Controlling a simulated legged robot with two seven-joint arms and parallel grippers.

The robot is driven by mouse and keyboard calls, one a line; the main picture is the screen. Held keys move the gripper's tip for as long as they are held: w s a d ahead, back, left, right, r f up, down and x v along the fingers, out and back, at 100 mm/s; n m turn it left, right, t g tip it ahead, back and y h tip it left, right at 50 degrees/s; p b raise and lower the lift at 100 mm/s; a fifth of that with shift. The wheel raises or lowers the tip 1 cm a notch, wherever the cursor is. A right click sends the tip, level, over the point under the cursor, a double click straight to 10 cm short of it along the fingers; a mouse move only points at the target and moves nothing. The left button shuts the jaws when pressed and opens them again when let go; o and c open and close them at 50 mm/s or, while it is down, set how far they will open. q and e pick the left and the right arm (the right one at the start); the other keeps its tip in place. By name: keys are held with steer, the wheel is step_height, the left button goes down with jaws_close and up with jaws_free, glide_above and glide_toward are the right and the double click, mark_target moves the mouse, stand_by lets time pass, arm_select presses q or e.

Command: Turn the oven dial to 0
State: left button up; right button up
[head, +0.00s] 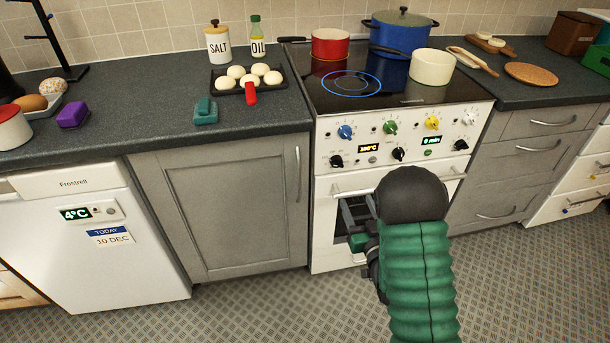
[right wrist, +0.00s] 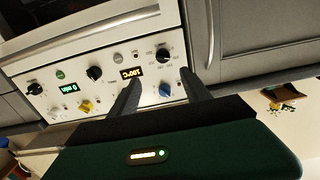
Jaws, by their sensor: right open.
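The oven (head: 330,250) has a white control panel. A black dial (head: 336,161) sits at its lower left, beside a lit temperature display (head: 369,148); the number is small, perhaps 180°C. The inverted right wrist view also shows this dial (right wrist: 162,55) and display (right wrist: 131,72). The dial's exact setting is too small to read. My right gripper (head: 356,208) is open and empty, in front of the oven, below the panel. In the right wrist view its fingers (right wrist: 160,82) are apart, with the blue dial (right wrist: 165,90) showing between them. My left gripper is not in view.
Other black dials (head: 398,154) (head: 461,145) and coloured dials (head: 390,127) (head: 432,123) are close by on the panel. The oven handle (head: 350,190) juts out below it. Pots (head: 330,44) stand on the hob above. The floor left of my arm is clear.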

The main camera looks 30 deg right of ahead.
mark_target(338, 166)
steer(key=x, duration=0.4)
steer(key=a+b+x, duration=0.1)
steer(key=x, duration=0.3)
steer(key=a+b+x, duration=0.1)
steer(key=x, duration=0.3)
steer(key=shift+w+d+r, duration=0.1)
steer(key=shift+w+r, duration=0.25)
steer(key=shift+r, duration=0.05)
steer(key=w+d, duration=0.2)
steer(key=w, duration=0.1)
steer(key=shift+w+d+f+b, duration=0.2)
steer(key=shift+d+f+b, duration=0.15)
steer(key=shift+a+r, duration=0.25)
steer(key=shift+a, duration=0.3)
steer(key=shift+c, duration=2)
steer(key=shift+s+d, duration=0.1)
steer(key=shift+d, duration=0.15)
steer(key=c, duration=0.7)
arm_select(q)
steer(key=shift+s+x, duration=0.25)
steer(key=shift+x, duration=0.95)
arm_select(e)
jaws_close()
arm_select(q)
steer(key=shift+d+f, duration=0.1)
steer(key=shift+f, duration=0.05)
arm_select(e)
steer(key=shift+a, duration=0.1)
